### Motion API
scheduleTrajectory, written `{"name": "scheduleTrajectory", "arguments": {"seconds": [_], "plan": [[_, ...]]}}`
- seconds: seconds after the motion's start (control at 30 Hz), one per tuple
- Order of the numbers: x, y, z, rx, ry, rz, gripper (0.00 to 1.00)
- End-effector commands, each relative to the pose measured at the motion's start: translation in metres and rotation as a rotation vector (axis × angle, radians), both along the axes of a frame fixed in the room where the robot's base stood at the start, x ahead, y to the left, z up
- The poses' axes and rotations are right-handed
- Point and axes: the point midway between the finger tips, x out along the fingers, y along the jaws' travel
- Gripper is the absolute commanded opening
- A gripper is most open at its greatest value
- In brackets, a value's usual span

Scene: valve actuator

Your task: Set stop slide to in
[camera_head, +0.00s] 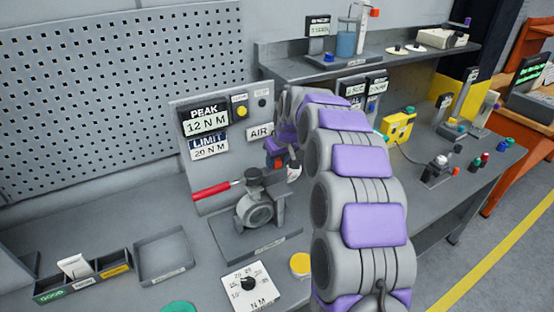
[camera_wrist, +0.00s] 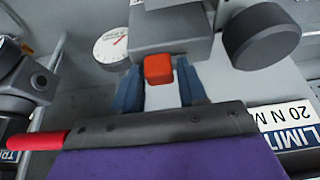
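In the wrist view the two blue fingers of my gripper (camera_wrist: 159,88) stand apart, one on each side of a small red block (camera_wrist: 158,69). The red block sits at the edge of a grey housing (camera_wrist: 172,28) and may be the stop slide. I cannot tell whether the fingers touch it. In the head view my gripper (camera_head: 276,155) is in front of the panel (camera_head: 228,175), right of the valve actuator (camera_head: 258,207). My arm hides part of this area. The slide's in or out position is not readable.
A red lever handle (camera_head: 212,190) sticks out left of the actuator. A torque dial (camera_head: 248,284) and a yellow button (camera_head: 300,264) are at the front. Trays (camera_head: 163,256) stand left. In the wrist view a round gauge (camera_wrist: 112,44) and a dark cylinder (camera_wrist: 261,36) flank the housing.

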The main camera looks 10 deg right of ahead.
Motion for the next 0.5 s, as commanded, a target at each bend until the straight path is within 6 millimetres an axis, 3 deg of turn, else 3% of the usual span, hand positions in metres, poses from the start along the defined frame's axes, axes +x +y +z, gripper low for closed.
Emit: {"name": "scheduleTrajectory", "arguments": {"seconds": [0.07,0.4,0.5], "plan": [[0.0,0.0,0.0,0.0,0.0,0.0,0.34],[0.0,0.0,-0.0001,0.0,0.0,0.0,0.01],[0.0,0.0,-0.0001,0.0,0.0,0.0,0.0]]}}
